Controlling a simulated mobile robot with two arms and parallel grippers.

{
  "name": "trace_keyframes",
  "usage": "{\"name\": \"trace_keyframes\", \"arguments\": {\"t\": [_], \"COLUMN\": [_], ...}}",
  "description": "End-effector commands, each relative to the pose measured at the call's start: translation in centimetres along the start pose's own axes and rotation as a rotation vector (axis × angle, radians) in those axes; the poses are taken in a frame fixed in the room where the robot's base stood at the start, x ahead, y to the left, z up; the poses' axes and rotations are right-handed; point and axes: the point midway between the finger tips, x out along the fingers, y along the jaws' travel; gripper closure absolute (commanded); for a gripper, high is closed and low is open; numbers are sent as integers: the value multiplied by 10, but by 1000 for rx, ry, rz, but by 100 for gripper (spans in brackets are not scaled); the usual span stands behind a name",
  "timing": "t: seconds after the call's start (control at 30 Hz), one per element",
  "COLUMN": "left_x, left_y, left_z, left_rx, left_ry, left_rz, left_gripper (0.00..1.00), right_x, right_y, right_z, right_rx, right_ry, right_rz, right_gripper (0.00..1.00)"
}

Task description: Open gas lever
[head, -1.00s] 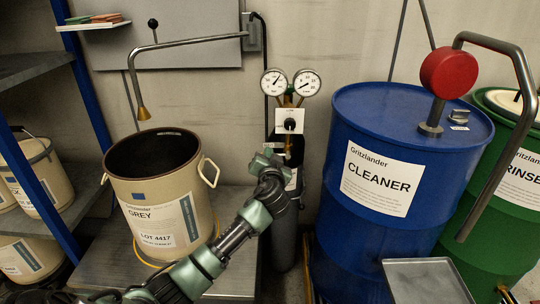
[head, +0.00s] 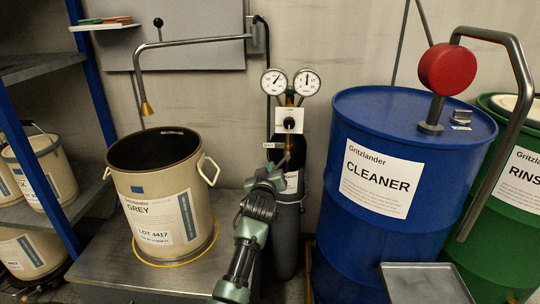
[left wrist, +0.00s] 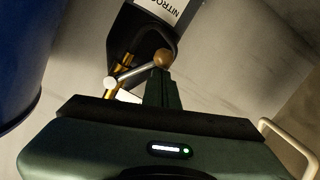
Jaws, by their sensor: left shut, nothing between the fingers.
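The gas lever (left wrist: 140,69) shows in the left wrist view as a silver rod with a ball at its end, set on a brass fitting (left wrist: 112,85). My left gripper (left wrist: 158,75) is shut and empty, its fingertips close to the ball; I cannot tell whether they touch. In the head view my left gripper (head: 282,160) is in front of the dark gas cylinder (head: 287,240) and partly hides it. Above are a white panel with a black knob (head: 290,125) and two round gauges, left (head: 274,82) and right (head: 306,82). My right gripper is out of view.
A beige GREY pail (head: 140,195) stands left of my arm on a metal platform (head: 100,265). A blue CLEANER drum (head: 355,240) stands close on the right, with a metal tray (head: 425,283) in front. A bent pipe (head: 190,40) hangs over the pail.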

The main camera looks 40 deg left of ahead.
Motion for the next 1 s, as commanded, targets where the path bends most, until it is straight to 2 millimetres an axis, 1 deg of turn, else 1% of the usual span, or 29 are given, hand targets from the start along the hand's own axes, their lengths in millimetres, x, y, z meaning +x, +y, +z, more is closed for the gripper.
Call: {"name": "trace_keyframes", "arguments": {"t": [0.03,0.4,0.5,0.6,0.8,1.0], "left_x": [0,3,3,4,5,5], "left_y": [0,10,12,15,18,20], "left_z": [5,23,26,30,34,36], "left_rx": [-48,-379,-453,-517,-606,-651], "left_ry": [-5,-4,-3,-3,-3,-2], "left_rz": [4,50,60,68,81,87], "left_gripper": [100,100,100,100,100,100], "right_x": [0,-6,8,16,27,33], "right_y": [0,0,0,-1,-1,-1], "right_z": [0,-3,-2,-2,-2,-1], "right_rx": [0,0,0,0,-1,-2], "right_ry": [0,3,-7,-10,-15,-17], "right_rz": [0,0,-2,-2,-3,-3], "right_gripper": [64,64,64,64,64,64]}}
